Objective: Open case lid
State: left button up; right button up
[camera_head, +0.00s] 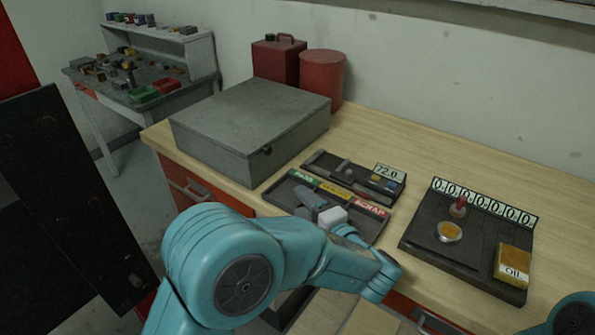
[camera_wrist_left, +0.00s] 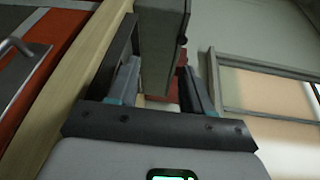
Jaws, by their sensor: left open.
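The grey metal case (camera_head: 235,120) sits on the wooden workbench with its flat lid (camera_head: 255,105) down. A small dark knob (camera_head: 266,151) sticks out of the case's right-hand side. My left gripper (camera_head: 312,200) is over the labelled tray, right of and apart from the case, partly hidden by my own arm. In the left wrist view my left gripper (camera_wrist_left: 162,80) is open, and the case (camera_wrist_left: 160,45) shows beyond and between its fingers, with the knob (camera_wrist_left: 182,40) at its edge. Only a piece of my right arm shows at the lower right; its gripper is out of view.
A red canister (camera_head: 278,62) and red drum (camera_head: 323,75) stand behind the case.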

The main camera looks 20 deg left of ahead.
pick_arm(q)
notch_tip(320, 180, up, 4)
jog(key=d+t, duration=0.1)
jog(key=p, duration=0.5)
send_near(269, 151)
jog(key=shift+y, duration=0.4)
jog(key=x, duration=0.7)
jog(key=shift+w+a+f, duration=0.15)
jog(key=shift+w+f, duration=0.05)
jog(key=shift+f, duration=0.2)
jog(key=shift+w+a+r, duration=0.1)
jog(key=shift+a, duration=0.1)
jog(key=shift+w+d, duration=0.15)
jog(key=shift+w, duration=0.1)
jog(key=shift+w+f, duration=0.1)
jog(key=shift+f, duration=0.1)
jog(key=shift+r, duration=0.15)
grip_shut()
pick_arm(e)
jog(key=r, duration=0.4)
jog(key=shift+d+r, duration=0.25)
jog(key=shift+r, duration=0.15)
